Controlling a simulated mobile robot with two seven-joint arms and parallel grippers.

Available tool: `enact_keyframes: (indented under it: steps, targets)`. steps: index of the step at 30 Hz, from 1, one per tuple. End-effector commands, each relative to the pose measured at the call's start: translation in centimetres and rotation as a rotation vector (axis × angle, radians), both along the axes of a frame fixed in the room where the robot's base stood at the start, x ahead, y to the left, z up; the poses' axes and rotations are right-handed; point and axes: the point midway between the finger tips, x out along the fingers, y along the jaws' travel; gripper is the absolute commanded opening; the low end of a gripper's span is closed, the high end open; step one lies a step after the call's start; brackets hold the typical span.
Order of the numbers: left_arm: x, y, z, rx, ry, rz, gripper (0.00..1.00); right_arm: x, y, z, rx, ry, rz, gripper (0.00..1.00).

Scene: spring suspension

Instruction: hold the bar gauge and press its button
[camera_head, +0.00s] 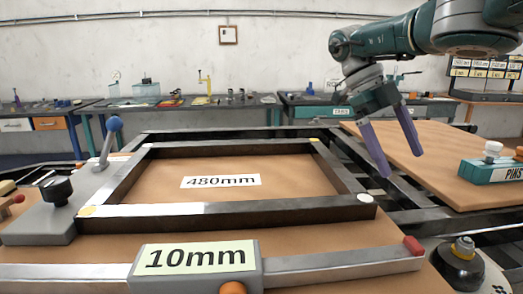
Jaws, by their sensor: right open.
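My right gripper (402,164) hangs in the air at the upper right, its two purple fingers spread and pointing down, with nothing between them. The likely bar gauge is a metal bar (340,264) lying across the front of the view. It carries a grey block with a "10mm" label (195,257) and has a red end (413,246) at the right. An orange round button (232,288) shows under the label, partly cut off by the bottom edge. The right gripper is behind and above the bar, apart from it. My left gripper is out of view.
A dark metal frame (240,212) around a "480mm" label (221,181) lies behind the bar. A lever with a blue knob (114,123) stands left. A black and yellow knob (463,248) is at the front right. A green "PINS" holder (495,171) sits on the right board.

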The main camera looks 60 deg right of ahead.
Motion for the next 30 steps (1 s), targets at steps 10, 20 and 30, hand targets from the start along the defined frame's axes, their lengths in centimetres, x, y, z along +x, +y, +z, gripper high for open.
enact_keyframes:
  steps: [10, 20, 30]
  targets:
    - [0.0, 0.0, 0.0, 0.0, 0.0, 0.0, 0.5, 12.3, 5.8, 6.1, 0.448, -0.405, 1.112, 0.97]
    - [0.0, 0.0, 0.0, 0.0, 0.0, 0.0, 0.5, 18.3, 10.5, 13.6, 0.52, -0.552, 2.051, 0.97]
    - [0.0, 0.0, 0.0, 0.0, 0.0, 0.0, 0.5, 21.5, 16.8, 17.6, 0.515, -0.522, 2.501, 0.97]
